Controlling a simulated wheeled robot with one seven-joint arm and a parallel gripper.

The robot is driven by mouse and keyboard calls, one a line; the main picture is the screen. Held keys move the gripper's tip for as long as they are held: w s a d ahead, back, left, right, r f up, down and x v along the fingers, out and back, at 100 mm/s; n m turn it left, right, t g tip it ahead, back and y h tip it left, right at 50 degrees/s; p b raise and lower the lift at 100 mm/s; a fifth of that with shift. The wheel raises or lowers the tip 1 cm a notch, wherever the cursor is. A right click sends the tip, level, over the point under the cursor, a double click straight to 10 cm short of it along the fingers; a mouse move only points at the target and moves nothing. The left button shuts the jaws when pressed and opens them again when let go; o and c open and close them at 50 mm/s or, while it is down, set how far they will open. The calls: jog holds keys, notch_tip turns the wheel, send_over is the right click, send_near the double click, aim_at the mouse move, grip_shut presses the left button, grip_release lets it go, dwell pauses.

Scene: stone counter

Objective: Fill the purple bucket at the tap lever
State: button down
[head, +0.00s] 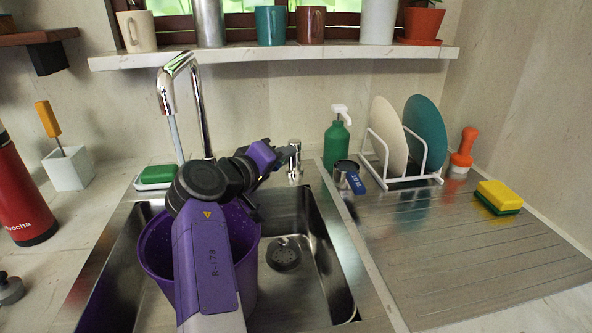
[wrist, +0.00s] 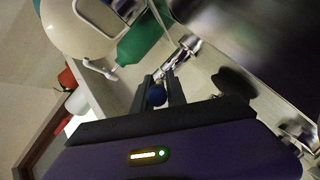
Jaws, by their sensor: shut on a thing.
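The purple bucket (head: 155,250) stands upright in the sink's left part, below the chrome tap (head: 194,85). A thin pale line, which looks like running water (head: 176,140), drops from the spout toward the bucket. The chrome tap lever (head: 294,157) stands behind the sink, right of the tap. My gripper (head: 284,155) is at the lever; the wrist view shows its fingers (wrist: 163,88) shut around the lever's small blue tip (wrist: 157,96).

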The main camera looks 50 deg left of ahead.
jog(key=shift+s+f+m+h+b, duration=0.2)
jog(key=shift+f+m+h+b, duration=0.15)
jog(key=shift+h+b, duration=0.1)
dwell(0.3)
jog(key=c, duration=1.4)
grip_release()
jog(key=shift+r, duration=0.1)
jog(key=shift+c, duration=0.2)
jog(key=shift+r, duration=0.15)
jog(key=shift+r, duration=0.1)
jog(key=p+v, duration=0.6)
jog(key=v, duration=0.1)
jog(key=shift+s+d, duration=0.15)
jog(key=shift+s, duration=0.2)
